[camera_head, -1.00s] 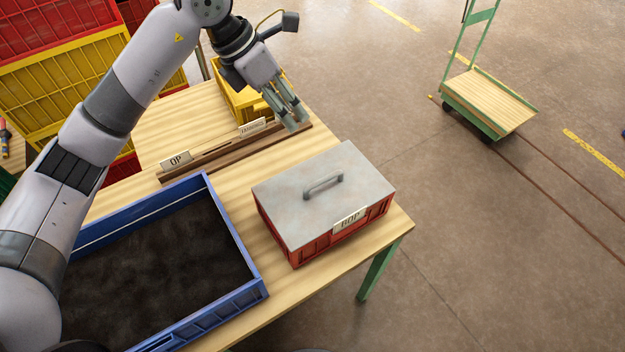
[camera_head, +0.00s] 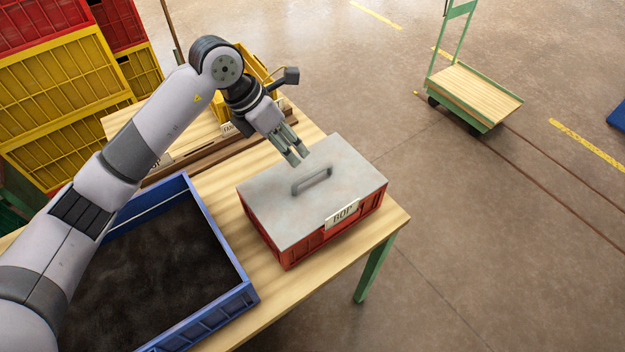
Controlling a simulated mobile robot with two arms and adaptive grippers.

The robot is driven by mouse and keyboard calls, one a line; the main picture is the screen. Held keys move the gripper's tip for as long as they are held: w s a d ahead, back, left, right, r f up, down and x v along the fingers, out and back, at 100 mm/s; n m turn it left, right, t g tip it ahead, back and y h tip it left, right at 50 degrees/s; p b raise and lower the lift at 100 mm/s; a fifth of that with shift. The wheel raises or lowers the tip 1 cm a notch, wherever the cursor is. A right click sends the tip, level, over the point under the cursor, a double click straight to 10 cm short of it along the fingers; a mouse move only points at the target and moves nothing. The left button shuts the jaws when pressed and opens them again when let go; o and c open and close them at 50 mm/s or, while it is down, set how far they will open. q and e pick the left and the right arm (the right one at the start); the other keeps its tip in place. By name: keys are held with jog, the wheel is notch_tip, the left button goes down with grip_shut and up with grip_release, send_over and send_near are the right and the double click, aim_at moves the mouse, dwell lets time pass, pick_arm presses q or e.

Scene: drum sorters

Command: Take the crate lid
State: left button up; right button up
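The grey metal crate lid (camera_head: 330,215) lies flat on a red crate (camera_head: 305,246) near the table's right end. A raised bar handle (camera_head: 312,181) stands in the middle of the lid. The crate's front carries a label (camera_head: 342,214) that seems to read "BOP". My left gripper (camera_head: 297,159) points down just behind the lid's handle, above the lid's far left edge, apart from the handle. Its fingers look slightly parted, with nothing between them. My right gripper is out of the frame.
A blue crate of dark material (camera_head: 249,297) stands left of the red crate on the wooden table (camera_head: 290,304). A yellow bin (camera_head: 222,106) and wooden strip lie behind. Stacked yellow and red crates (camera_head: 60,85) rise at left. A cart (camera_head: 474,92) stands on open floor.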

aim_at(309, 173)
pick_arm(q)
jog(key=p+x, duration=0.1)
jog(key=x, duration=0.4)
jog(key=shift+f, duration=0.1)
jog(key=p+x, duration=0.1)
jog(key=x, duration=0.1)
jog(key=s+p+x, duration=0.1)
jog(key=p+x, duration=0.1)
jog(key=shift+d+f, duration=0.2)
jog(key=shift+f, duration=0.05)
jog(key=shift+w+d+f, duration=0.1)
jog(key=shift+d+f, duration=0.1)
jog(key=shift+f, duration=0.2)
jog(key=c, duration=0.8)
grip_shut()
